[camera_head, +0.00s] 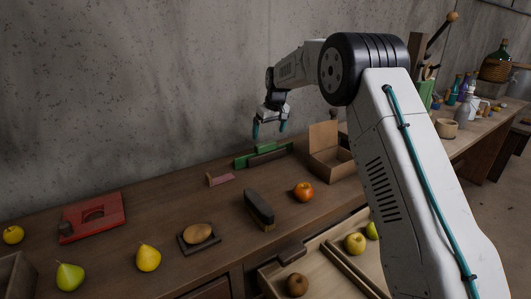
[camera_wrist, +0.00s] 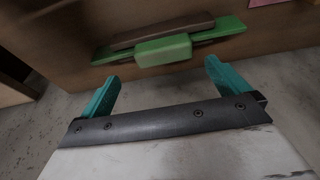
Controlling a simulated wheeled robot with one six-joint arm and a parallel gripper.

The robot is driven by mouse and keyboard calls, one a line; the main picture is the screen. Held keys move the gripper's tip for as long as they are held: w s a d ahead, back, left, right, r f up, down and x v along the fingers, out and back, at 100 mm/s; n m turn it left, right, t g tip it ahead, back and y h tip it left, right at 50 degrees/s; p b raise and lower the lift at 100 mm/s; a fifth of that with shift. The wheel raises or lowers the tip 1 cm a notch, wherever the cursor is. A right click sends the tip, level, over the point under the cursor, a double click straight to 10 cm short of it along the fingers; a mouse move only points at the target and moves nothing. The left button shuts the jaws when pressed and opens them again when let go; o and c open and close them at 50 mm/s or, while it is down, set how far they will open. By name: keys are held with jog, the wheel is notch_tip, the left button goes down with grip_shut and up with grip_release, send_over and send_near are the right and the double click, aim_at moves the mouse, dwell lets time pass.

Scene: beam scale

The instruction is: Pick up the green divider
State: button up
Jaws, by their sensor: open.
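The green divider (camera_head: 242,161) lies on the wooden workbench near the wall, a long flat green piece with a raised green block at its middle. In the wrist view the green divider (camera_wrist: 163,50) lies across the top, beyond my fingertips, with a dark brown bar along it. I cannot tell whether that bar is part of it. My gripper (camera_head: 270,128) is above the divider, apart from it, with teal fingers pointing down. In the wrist view my gripper (camera_wrist: 160,76) is open and empty, its fingers spread to either side of the raised block's line.
An open cardboard box (camera_head: 333,166) stands just right of the divider. A red tray (camera_head: 92,216) sits at left. An open drawer (camera_head: 325,262) with fruit juts out.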

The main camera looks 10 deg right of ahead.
aim_at(266, 143)
jog(key=x, duration=0.5)
jog(key=shift+a+f, duration=0.3)
jog(key=shift+r, duration=0.1)
jog(key=c, duration=1.1)
